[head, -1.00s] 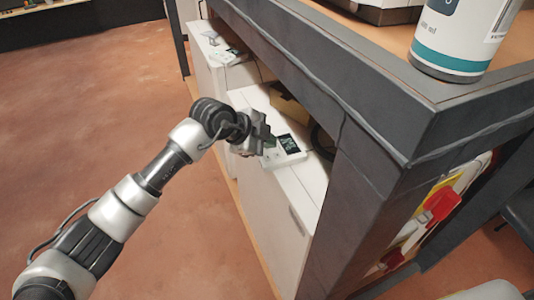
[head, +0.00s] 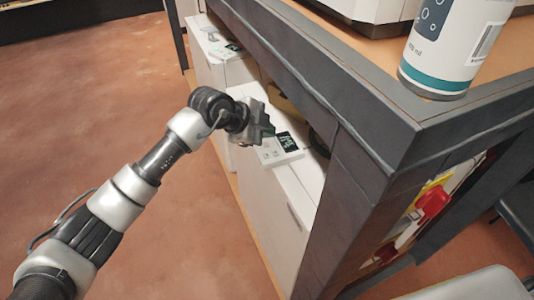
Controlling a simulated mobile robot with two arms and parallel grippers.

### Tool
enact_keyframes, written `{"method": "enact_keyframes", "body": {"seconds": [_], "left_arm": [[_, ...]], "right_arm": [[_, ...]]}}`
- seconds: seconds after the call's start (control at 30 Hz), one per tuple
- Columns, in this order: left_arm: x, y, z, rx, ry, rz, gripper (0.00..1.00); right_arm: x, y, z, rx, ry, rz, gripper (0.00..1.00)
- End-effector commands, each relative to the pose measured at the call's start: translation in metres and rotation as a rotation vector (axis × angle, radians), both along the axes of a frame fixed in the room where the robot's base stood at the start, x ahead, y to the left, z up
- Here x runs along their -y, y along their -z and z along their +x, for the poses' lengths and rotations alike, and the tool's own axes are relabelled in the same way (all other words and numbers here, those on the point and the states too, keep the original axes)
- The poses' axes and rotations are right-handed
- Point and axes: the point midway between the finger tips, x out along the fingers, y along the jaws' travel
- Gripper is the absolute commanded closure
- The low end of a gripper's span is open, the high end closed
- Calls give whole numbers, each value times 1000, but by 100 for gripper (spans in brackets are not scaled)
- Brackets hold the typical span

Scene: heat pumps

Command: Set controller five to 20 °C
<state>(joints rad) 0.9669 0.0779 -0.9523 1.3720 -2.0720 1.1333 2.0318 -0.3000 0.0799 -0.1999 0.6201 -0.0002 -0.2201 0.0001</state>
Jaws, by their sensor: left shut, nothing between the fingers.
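A white controller (head: 282,150) with a dark display lies on top of the near white cabinet under the workbench. Its display shows light characters too small to read, and small buttons show on its left part. I cannot tell which number this controller has. Another white controller (head: 228,49) lies on the farther cabinet. My left gripper (head: 266,127) is shut and empty, beside the upper left edge of the near controller. I cannot tell whether it touches it. My right gripper is not in view.
The dark workbench frame (head: 335,122) overhangs the cabinets (head: 262,200) closely on the right. A white and teal bottle (head: 452,45) stands on the bench top. A red object (head: 432,203) hangs at the bench's side. The reddish floor at left is clear.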

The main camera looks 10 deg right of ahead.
Motion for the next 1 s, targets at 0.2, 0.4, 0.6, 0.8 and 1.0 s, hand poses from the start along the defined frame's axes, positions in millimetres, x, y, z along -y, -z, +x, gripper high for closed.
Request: {"method": "enact_keyframes", "body": {"seconds": [0.2, 0.4, 0.6, 0.8, 1.0], "left_arm": [[0, 0, 0, 0, 0, 0, 100], [0, 0, 0, 0, 0, 0, 100], [0, 0, 0, 0, 0, 0, 100], [0, 0, 0, 0, 0, 0, 100], [0, 0, 0, 0, 0, 0, 100]], "right_arm": [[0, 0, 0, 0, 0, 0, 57], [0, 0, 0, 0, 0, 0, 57], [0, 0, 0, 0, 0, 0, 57], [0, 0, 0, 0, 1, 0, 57], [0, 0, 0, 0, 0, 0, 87]]}}
